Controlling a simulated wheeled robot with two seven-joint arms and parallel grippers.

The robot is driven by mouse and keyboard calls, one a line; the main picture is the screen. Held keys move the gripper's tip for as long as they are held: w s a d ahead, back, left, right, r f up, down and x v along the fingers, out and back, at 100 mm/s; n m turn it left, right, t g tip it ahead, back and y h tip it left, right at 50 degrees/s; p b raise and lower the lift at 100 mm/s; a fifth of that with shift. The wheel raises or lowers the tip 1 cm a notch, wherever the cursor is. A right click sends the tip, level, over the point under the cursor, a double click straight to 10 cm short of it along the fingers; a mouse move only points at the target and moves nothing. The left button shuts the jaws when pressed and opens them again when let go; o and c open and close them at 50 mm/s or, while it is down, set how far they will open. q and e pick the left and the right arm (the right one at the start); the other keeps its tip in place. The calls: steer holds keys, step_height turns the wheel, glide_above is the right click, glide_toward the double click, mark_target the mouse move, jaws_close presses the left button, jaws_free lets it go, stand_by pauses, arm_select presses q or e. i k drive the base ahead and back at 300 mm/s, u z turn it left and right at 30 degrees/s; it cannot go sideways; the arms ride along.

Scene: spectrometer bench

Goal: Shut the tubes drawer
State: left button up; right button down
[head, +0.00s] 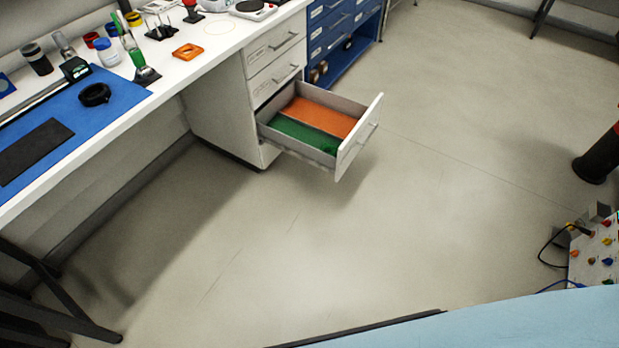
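An open drawer (358,140) sticks out from the lowest level of the white drawer cabinet (220,115) under the bench. It is pulled well out to the right, over the floor. Inside lie a green panel and an orange panel side by side. Its front carries a bar handle (367,134). The two drawers above it (274,48) are shut. Their labels are too small to read, so I cannot tell by label which is the tubes drawer. Neither of my grippers is in view.
The white bench (160,75) holds a blue mat (118,92), jars, stands and an orange part (187,52). A blue cabinet (345,60) stands beyond the drawers. A light-blue surface (500,325) edges the bottom right. The floor (420,200) around the open drawer is clear.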

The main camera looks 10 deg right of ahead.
mark_target(304, 117)
steer(key=z, duration=0.9)
steer(key=i, duration=1.6)
steer(key=u, duration=0.6)
